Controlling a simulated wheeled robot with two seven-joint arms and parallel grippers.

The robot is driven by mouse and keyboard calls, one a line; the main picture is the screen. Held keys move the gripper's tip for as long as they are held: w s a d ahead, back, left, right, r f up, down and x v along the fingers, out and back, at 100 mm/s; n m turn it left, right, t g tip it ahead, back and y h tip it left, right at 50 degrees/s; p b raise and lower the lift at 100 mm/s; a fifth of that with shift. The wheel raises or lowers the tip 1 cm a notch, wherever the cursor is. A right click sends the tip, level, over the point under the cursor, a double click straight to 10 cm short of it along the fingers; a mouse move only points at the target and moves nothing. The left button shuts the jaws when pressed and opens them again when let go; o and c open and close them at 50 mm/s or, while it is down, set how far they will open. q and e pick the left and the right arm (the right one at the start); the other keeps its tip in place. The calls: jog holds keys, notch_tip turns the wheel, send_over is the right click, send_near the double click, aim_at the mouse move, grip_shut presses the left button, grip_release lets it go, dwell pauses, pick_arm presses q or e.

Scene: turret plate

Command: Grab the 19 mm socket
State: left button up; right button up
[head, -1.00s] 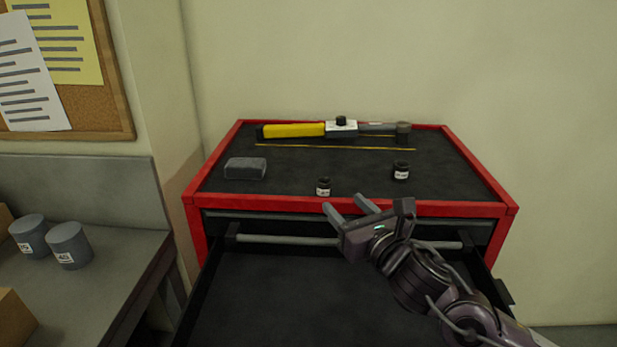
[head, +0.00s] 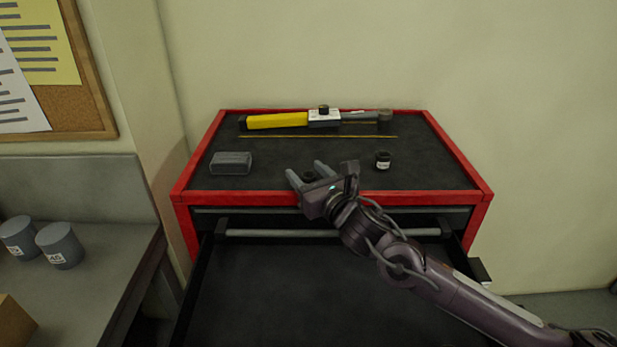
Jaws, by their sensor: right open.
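Two small dark sockets stand on the black top of the red tool cabinet. One socket (head: 309,176) is near the front edge, and its lower part is hidden behind my right gripper. The other socket (head: 383,160) stands further right, upright, with a white label too small to read, so I cannot tell which is the 19 mm one. My right gripper (head: 305,169) is open at the front edge. Its two fingers appear on either side of the front socket; whether they touch it I cannot tell. My left gripper is out of view.
A torque wrench (head: 280,121) with a yellow handle lies at the back of the cabinet top (head: 430,170), behind a thin yellow line. A grey block (head: 231,163) sits at left. An open, empty-looking drawer (head: 270,290) juts out below. Grey cylinders (head: 60,246) stand on the left bench.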

jog(key=c, duration=1.1)
jog(key=shift+o, duration=0.2)
jog(key=shift+r, duration=0.1)
